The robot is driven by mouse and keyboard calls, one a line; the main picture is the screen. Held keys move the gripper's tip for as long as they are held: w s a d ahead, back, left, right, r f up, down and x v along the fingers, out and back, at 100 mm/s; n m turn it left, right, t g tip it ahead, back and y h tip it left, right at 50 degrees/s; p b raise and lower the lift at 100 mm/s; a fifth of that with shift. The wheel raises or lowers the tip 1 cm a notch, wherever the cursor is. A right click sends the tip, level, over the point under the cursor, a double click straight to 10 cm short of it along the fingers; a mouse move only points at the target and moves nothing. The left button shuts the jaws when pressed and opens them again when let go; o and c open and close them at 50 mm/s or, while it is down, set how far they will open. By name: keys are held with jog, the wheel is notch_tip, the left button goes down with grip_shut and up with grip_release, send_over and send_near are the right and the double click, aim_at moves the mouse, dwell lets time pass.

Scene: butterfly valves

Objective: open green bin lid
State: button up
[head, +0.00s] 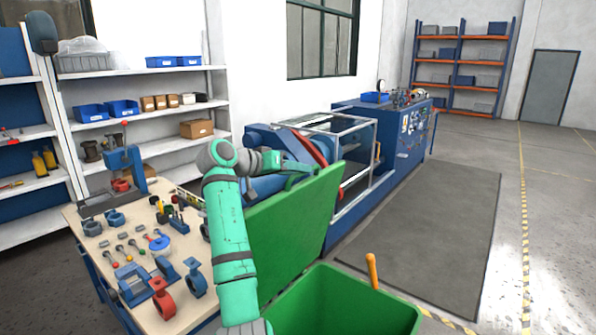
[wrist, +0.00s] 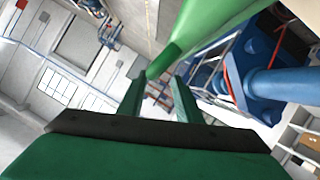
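The green bin (head: 345,300) stands at the bottom of the head view, its inside showing. Its green lid (head: 292,230) stands raised, steeply tilted, at the bin's far left side. My arm reaches over beside the lid, and my gripper (head: 300,178) is at the lid's upper edge. In the wrist view my gripper's two fingers (wrist: 158,92) are apart. A green rounded part of the lid (wrist: 185,40) runs down to near the fingertips; I cannot tell whether it touches them.
A workbench (head: 185,305) with valves and tools stands at the left. A blue machine (head: 345,185) is behind the lid. An orange handle (head: 372,270) sticks up at the bin's far rim. Free floor with a dark mat (head: 440,230) lies at the right.

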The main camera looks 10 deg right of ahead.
jog(key=v, duration=1)
jog(key=shift+s+a+r, duration=0.15)
jog(key=shift+s+a, duration=0.05)
jog(key=shift+a, duration=0.15)
jog(key=shift+w, duration=0.1)
